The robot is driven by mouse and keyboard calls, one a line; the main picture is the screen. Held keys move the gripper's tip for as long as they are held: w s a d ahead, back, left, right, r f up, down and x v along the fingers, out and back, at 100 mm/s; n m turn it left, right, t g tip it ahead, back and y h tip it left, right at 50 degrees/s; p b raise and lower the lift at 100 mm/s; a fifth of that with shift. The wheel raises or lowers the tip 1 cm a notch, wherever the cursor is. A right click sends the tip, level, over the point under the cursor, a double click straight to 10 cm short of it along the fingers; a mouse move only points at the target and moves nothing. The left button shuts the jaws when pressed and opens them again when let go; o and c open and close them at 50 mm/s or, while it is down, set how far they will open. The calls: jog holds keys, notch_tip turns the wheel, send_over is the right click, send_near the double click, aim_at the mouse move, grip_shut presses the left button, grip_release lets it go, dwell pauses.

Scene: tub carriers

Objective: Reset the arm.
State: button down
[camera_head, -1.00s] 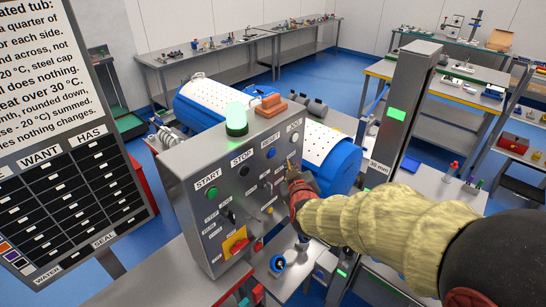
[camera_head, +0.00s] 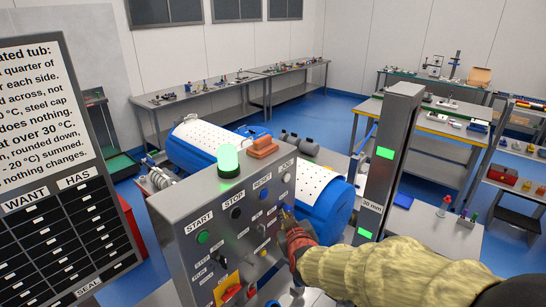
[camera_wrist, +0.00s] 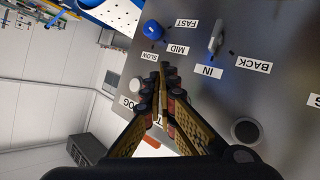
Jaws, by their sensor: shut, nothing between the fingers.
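My gripper (camera_head: 284,213) is shut and empty, in front of the right part of the grey control panel (camera_head: 222,226) in the head view. In the wrist view my gripper (camera_wrist: 165,72) points at the panel face (camera_wrist: 275,105), close to the SLOW, MID and FAST labels. A blue knob (camera_wrist: 153,29) and a grey lever (camera_wrist: 216,38) lie beyond the fingertips. I cannot tell whether the fingertips touch the panel. The panel's upper row has a green START button (camera_head: 202,237), a dark STOP button (camera_head: 237,212), a blue RESET button (camera_head: 264,194) and a pale JOG button (camera_head: 287,178).
Behind are a blue and white drum (camera_head: 322,195) and a grey post (camera_head: 393,150). A yellow-red switch (camera_head: 227,289) sits low on the panel. A WANT/HAS board (camera_head: 55,220) stands at left.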

jog(key=s+d+f+m+g+b, duration=0.1)
jog(key=s+f+m+g+b, duration=0.1)
jog(key=s+f+g, duration=0.75)
jog(key=s+d+f+m+t+h+b, duration=0.1)
jog(key=s+d+m+b, duration=0.1)
jog(key=s+d+b, duration=0.5)
jog(key=s+d+f+m+h+b, duration=0.1)
jog(key=s+d+b, duration=0.6)
jog(key=s, duration=1.1)
jog(key=d+m, duration=0.1)
jog(key=d, duration=0.1)
jog(key=shift+d+m+t, duration=0.3)
jog(key=shift+t, duration=0.05)
jog(key=c, duration=2.5)
grip_release()
jog(key=shift+c, duration=0.2)
